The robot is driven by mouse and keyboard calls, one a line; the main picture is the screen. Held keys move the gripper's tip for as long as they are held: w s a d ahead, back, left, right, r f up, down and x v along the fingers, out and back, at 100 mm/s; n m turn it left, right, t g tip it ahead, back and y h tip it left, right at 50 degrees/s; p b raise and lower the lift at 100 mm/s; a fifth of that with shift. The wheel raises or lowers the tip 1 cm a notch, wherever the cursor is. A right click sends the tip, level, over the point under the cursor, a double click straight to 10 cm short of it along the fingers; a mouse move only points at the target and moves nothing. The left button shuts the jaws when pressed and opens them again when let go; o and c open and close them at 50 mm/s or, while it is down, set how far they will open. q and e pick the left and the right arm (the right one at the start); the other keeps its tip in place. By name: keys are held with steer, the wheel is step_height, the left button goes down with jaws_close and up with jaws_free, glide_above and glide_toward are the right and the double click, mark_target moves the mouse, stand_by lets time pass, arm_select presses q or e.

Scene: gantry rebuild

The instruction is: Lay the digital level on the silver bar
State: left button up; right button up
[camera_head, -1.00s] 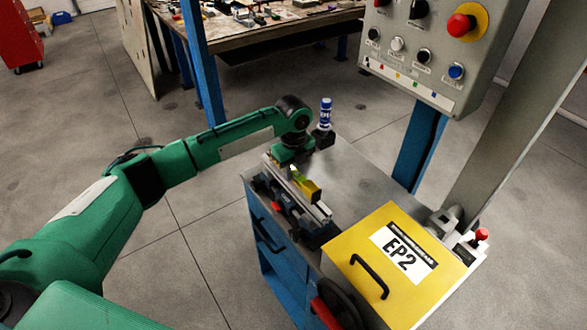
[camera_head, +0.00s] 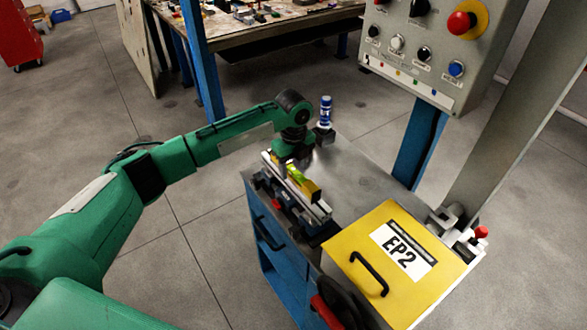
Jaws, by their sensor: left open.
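The digital level (camera_head: 306,183), yellow and dark with a greenish part, appears to lie along the top of the silver bar (camera_head: 319,210); I cannot tell whether it touches along its whole length. The silver bar sits in a dark and blue vise-like fixture on the blue cabinet, with its near end clear of the level. My left gripper (camera_head: 287,168) points down at the far end of the level. It is open, with its fingers small and partly hidden by the wrist. My right gripper is out of view.
A blue and white bottle (camera_head: 326,112) stands behind my left wrist. A yellow EP2 box (camera_head: 362,238) with a black handle fills the cabinet's near right. A grey control panel (camera_head: 432,45) hangs above. The grey top (camera_head: 362,172) right of the fixture is clear.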

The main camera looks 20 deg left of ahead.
arm_select(q)
step_height(320, 180, up, 13)
steer(key=b, duration=0.3)
steer(key=shift+f, duration=0.15)
